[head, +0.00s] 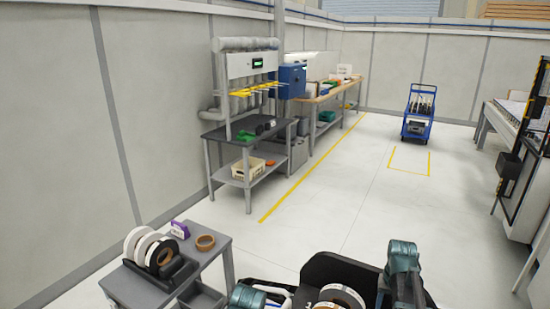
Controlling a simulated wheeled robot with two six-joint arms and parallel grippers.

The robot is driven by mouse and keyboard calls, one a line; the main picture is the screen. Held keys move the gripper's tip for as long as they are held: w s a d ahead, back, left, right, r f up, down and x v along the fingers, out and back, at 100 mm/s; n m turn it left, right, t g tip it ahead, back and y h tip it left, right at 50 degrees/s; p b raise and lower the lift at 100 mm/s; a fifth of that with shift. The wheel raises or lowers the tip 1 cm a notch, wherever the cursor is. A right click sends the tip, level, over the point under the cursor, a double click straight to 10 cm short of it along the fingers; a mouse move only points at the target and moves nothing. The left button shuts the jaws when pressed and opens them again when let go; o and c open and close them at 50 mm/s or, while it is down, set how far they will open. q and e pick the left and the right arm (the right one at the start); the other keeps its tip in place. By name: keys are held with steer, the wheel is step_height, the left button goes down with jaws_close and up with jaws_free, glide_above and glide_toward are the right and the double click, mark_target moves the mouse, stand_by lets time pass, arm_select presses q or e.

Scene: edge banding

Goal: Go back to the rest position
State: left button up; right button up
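Neither of my grippers shows in the head view. Teal and dark parts of my own arms show at the bottom edge, folded close to my body, and their ends are out of the frame. A white roll of edge banding (344,292) lies on the black platform in front of me, partly cut off by the bottom edge. A grey cart (216,256) stands at the lower left. It bears white and black rolls (161,254) upright in a holder, a brown roll (205,242) lying flat, and a purple item (180,229).
A grey workbench (239,141) with a beige bin (248,169) on its lower shelf stands along the left wall. A wooden bench (322,96) is behind it. A blue trolley (417,112) stands at the back. A machine frame is at the right. The middle floor is clear.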

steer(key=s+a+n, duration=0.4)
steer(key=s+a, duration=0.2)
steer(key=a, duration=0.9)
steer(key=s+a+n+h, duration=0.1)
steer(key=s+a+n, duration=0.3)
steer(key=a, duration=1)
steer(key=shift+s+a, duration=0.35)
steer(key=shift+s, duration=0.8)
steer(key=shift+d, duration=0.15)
